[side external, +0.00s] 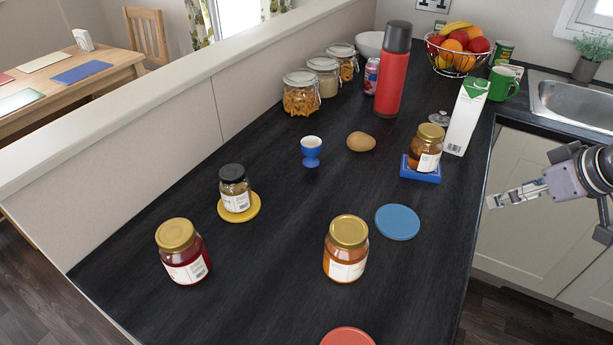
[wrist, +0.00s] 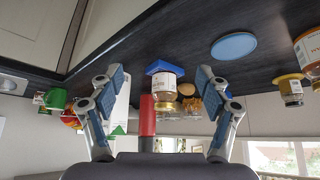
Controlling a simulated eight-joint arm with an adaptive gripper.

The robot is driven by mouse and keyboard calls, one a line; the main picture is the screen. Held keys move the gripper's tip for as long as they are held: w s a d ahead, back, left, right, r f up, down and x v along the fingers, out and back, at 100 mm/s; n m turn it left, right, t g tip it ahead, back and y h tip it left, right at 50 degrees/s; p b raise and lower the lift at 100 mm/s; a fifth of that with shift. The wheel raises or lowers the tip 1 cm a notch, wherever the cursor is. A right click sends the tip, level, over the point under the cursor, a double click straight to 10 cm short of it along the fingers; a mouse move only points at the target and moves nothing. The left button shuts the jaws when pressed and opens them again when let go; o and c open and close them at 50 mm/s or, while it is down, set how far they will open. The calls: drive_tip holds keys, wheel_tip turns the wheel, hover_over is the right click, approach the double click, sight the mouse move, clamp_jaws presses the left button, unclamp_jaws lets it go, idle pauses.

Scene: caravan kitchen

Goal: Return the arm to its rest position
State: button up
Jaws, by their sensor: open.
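My gripper (side external: 517,194) is at the right of the side view, off the counter's right edge, in front of the cabinet doors. It is open and empty, with nothing between its fingers. In the wrist view, which is upside down, its two fingers (wrist: 162,98) stand wide apart at left and right. Beyond them in that view is a gold-lidded jar (wrist: 165,87) on a blue square block (wrist: 164,67). In the side view this jar (side external: 427,148) stands upright on the blue block (side external: 421,175), apart from my gripper.
The dark counter (side external: 290,250) holds a blue disc (side external: 397,222), an orange jar (side external: 346,249), a red jar (side external: 183,251) and a black-lidded jar (side external: 235,188) on a yellow disc. A white carton (side external: 467,117), green mug (side external: 504,83) and red flask (side external: 393,70) stand farther back. The sink (side external: 570,100) is behind my arm.

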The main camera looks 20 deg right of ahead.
drive_tip(key=shift+s+d+f+m, duration=0.25)
drive_tip(key=shift+s+d+f, duration=0.2)
drive_tip(key=shift+s+f, duration=0.2)
drive_tip(key=shift+s+d+f+m, duration=0.25)
drive_tip(key=shift+s+d+f, duration=0.2)
drive_tip(key=shift+s+f, duration=0.15)
